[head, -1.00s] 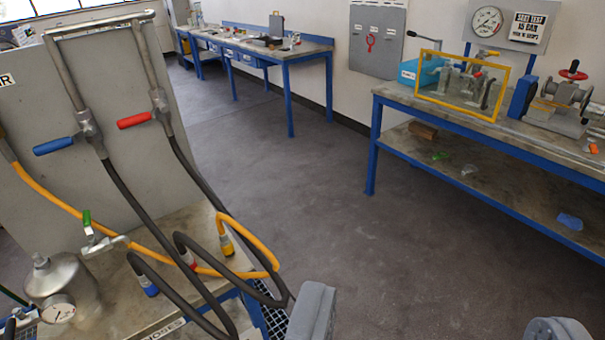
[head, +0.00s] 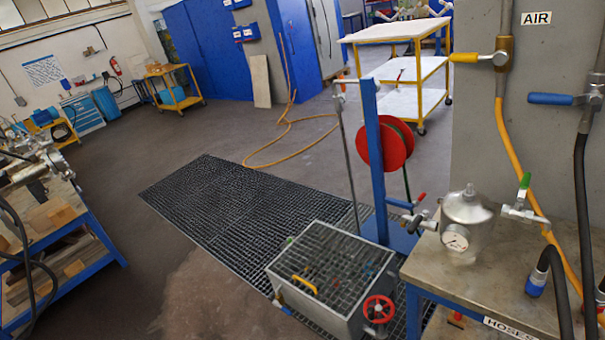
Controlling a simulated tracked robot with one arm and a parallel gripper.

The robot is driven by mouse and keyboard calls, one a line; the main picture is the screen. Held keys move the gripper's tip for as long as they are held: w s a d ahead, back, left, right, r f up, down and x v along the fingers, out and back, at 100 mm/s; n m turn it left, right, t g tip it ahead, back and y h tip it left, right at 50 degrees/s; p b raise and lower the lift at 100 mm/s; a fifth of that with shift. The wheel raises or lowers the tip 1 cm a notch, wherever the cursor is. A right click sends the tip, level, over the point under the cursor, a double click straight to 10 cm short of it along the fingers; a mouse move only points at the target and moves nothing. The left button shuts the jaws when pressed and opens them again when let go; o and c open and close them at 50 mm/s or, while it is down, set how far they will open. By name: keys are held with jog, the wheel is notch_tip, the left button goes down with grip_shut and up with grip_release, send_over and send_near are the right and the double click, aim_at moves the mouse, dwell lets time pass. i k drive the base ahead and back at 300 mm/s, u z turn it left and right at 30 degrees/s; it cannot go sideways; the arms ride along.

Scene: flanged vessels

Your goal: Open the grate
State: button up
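A grey metal box (head: 309,318) stands on the floor grating, low in the middle of the view. A mesh grate (head: 335,262) covers its top and lies flat, looking closed. A yellow handle (head: 304,284) sits on the grate near its front left. Small coloured things show dimly through the mesh, too small to name. A red handwheel (head: 378,309) is on the box's front right corner. A long dark floor grating (head: 215,205) runs from the box toward the back left. My gripper is outside this view.
A blue post with a red hose reel (head: 396,144) rises behind the box. The hose bench (head: 480,283) with a steel vessel (head: 466,226) stands close on the right. Another bench (head: 88,232) is at the left. Open floor lies between; a yellow hose (head: 284,132) lies farther back.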

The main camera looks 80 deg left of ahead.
aim_at(295, 277)
jog(key=u, duration=2.3)
jog(key=k, duration=0.9)
jog(key=u, duration=0.05)
jog(key=i, duration=0.9)
jog(key=z, duration=0.15)
